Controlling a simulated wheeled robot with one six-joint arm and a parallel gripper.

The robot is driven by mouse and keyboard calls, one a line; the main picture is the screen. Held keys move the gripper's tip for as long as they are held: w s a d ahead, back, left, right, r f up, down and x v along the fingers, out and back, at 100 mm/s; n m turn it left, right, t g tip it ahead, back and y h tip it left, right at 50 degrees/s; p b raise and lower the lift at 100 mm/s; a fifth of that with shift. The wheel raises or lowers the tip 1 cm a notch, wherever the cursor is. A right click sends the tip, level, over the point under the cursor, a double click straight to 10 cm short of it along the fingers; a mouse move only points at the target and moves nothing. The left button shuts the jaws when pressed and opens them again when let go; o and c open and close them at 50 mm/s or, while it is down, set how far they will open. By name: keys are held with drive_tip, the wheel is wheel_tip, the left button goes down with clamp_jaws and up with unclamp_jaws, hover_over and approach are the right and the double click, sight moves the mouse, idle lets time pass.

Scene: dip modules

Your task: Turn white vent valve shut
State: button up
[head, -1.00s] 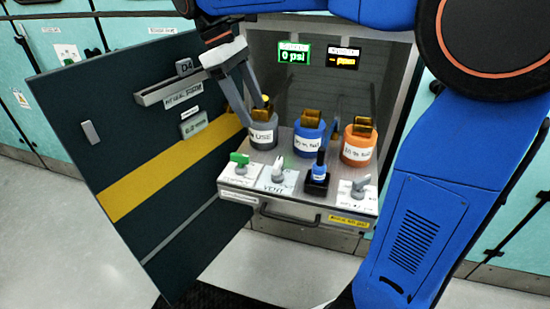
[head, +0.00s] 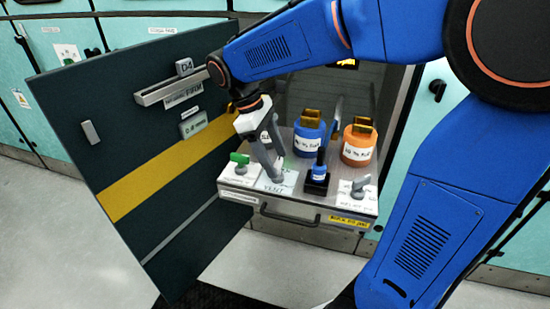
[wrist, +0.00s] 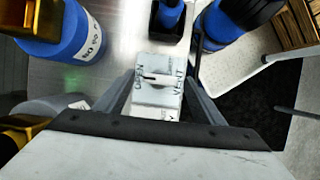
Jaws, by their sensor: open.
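The white vent valve sits on a pale plate marked VENT (head: 272,188) at the front of the shelf in the head view; its handle is mostly hidden there by my gripper. In the wrist view the plate (wrist: 157,94) shows the words OPEN and VENT, with the small handle between them. My gripper (head: 276,176) points down over this valve, its fingers open. In the wrist view the fingers (wrist: 160,88) stand to either side of the plate. I cannot tell whether they touch the handle.
A green-handled valve (head: 238,160) is close on the left. A small blue bottle (head: 318,171) in a black holder is close on the right, then another grey-handled valve (head: 360,186). Blue (head: 308,136) and orange (head: 358,145) containers stand behind. The dark door (head: 120,150) is open at left.

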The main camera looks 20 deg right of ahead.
drive_tip(key=shift+s+d+f, duration=0.1)
drive_tip(key=shift+f, duration=0.2)
drive_tip(key=c, duration=1)
drive_tip(key=shift+c, duration=0.2)
